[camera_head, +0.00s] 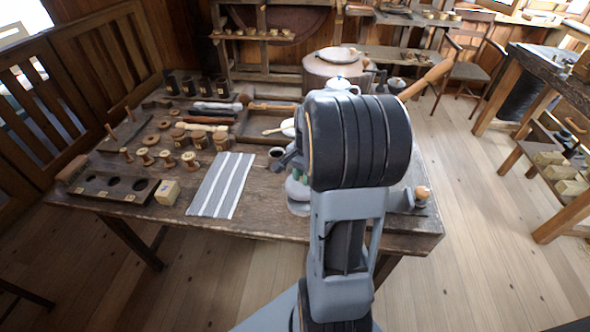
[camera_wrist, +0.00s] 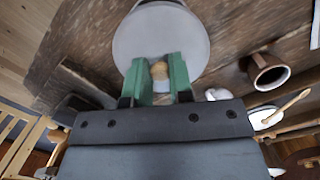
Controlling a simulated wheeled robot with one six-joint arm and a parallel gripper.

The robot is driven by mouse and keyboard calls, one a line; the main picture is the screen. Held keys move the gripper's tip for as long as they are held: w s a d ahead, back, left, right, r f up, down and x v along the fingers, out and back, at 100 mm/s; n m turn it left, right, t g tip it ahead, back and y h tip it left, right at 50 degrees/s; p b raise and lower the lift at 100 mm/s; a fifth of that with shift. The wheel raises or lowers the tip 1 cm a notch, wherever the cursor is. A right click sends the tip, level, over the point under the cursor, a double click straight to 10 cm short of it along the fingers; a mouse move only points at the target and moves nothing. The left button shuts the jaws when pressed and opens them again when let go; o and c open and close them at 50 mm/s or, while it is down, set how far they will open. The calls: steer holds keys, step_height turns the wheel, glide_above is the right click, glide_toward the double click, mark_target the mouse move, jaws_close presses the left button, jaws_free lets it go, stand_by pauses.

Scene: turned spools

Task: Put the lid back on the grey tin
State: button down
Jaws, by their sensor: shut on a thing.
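The round grey lid (camera_wrist: 140,42) has a pale wooden knob (camera_wrist: 160,72). My gripper (camera_wrist: 159,78) has green fingers, which are shut on this knob from both sides. In the head view my gripper (camera_head: 298,175) is at the front of the workbench, partly behind my arm, with grey rounded metal (camera_head: 297,190) just below it. The grey tin cannot be made out clearly; the lid and my arm hide most of that spot. I cannot tell whether the lid touches the tin.
A dark mug (camera_head: 277,154) stands close by; it also shows in the wrist view (camera_wrist: 267,70). A striped cloth (camera_head: 221,185) lies left of it. Spools, tools and a holed wooden block (camera_head: 108,185) fill the left. A wooden-knobbed item (camera_head: 422,193) sits at the right edge.

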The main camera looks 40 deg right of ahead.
steer(key=shift+s+d+f+b, duration=0.1)
steer(key=shift+d+f+b, duration=0.05)
steer(key=shift+f+b, duration=0.7)
step_height(320, 180, down, 4)
steer(key=b, duration=0.3)
steer(key=shift+f, duration=0.25)
stand_by(1.0)
steer(key=shift+f+p, duration=0.2)
steer(key=shift+p, duration=0.15)
stand_by(1.3)
steer(key=c, duration=0.9)
jaws_free()
steer(key=shift+o, duration=0.3)
